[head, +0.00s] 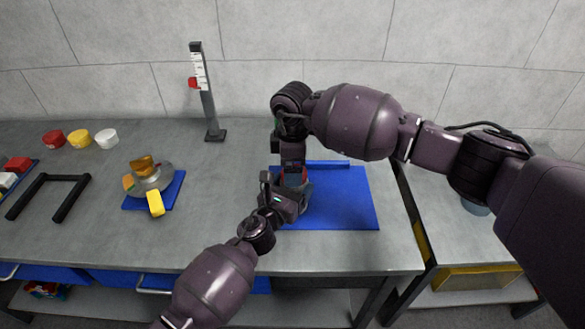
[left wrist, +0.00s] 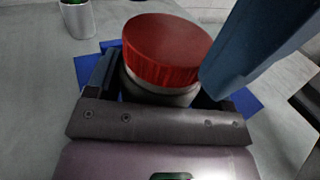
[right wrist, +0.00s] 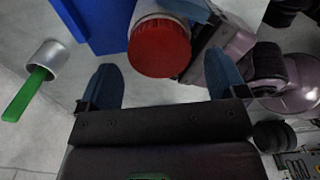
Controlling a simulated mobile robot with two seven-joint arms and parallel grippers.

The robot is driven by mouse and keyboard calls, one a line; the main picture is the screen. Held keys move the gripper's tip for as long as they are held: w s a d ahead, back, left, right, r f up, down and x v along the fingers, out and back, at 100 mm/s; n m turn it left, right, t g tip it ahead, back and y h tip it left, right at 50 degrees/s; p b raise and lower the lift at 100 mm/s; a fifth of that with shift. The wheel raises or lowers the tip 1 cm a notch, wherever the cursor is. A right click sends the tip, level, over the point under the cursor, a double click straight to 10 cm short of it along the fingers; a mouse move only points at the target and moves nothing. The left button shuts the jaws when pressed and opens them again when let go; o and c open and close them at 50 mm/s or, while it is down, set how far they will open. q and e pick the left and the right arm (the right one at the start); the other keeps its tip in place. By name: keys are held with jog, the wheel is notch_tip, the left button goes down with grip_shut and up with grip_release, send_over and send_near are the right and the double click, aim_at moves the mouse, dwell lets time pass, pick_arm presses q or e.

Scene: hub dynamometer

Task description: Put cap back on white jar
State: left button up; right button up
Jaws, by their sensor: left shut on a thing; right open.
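The white jar (right wrist: 152,8) stands at the blue mat, with the red cap (left wrist: 167,48) on its top. In the left wrist view the cap looks level on the jar; whether it is screwed down I cannot tell. My left gripper (head: 285,197) is shut on the jar's body below the cap, which is mostly hidden. My right gripper (head: 292,168) points down from above, over the jar. In the right wrist view its fingers (right wrist: 163,68) are open on either side of the red cap (right wrist: 160,48), apart from it.
The blue mat (head: 345,200) lies under the work. A grey cup with a green item (right wrist: 45,60) stands nearby. Red, yellow and white round pieces (head: 80,138), a height gauge (head: 205,95), a small blue mat with parts (head: 172,198) and a black frame (head: 70,200) are left.

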jog(key=shift+r, duration=1.35)
jog(key=shift+r, duration=0.1)
jog(key=shift+c, duration=0.4)
